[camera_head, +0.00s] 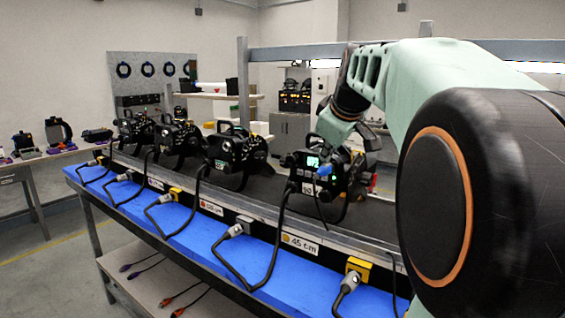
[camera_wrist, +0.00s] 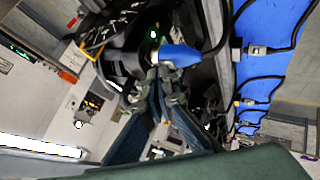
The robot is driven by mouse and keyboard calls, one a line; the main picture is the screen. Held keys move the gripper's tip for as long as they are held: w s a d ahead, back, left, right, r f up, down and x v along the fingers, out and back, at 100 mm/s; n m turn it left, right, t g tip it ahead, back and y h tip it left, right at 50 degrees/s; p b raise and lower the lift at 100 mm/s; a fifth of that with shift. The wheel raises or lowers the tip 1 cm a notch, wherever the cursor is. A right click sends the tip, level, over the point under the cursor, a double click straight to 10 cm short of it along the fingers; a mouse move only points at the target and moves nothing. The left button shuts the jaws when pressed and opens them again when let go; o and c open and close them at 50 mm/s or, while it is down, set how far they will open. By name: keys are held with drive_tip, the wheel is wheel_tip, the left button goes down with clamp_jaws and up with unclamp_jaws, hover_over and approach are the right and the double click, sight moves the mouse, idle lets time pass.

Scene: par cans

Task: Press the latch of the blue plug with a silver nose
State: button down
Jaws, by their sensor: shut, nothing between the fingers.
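The blue plug (camera_head: 324,169) sits at the back of the nearest par can (camera_head: 345,178), beside its lit green display. In the wrist view the blue plug (camera_wrist: 180,55) shows large, just beyond the fingertips.
Several more par cans, including one with a green display (camera_head: 238,156), stand along the dark shelf to the left. Black cables hang over the blue bench top (camera_head: 190,228) to grey and yellow connectors. A metal rail (camera_head: 380,250) runs along the shelf front.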

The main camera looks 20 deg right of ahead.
drive_tip(key=shift+r+p, duration=0.35)
drive_tip(key=shift+r, duration=0.25)
drive_tip(key=shift+r, duration=0.1)
wheel_tip(320, 180, up, 5)
drive_tip(key=p, duration=0.4)
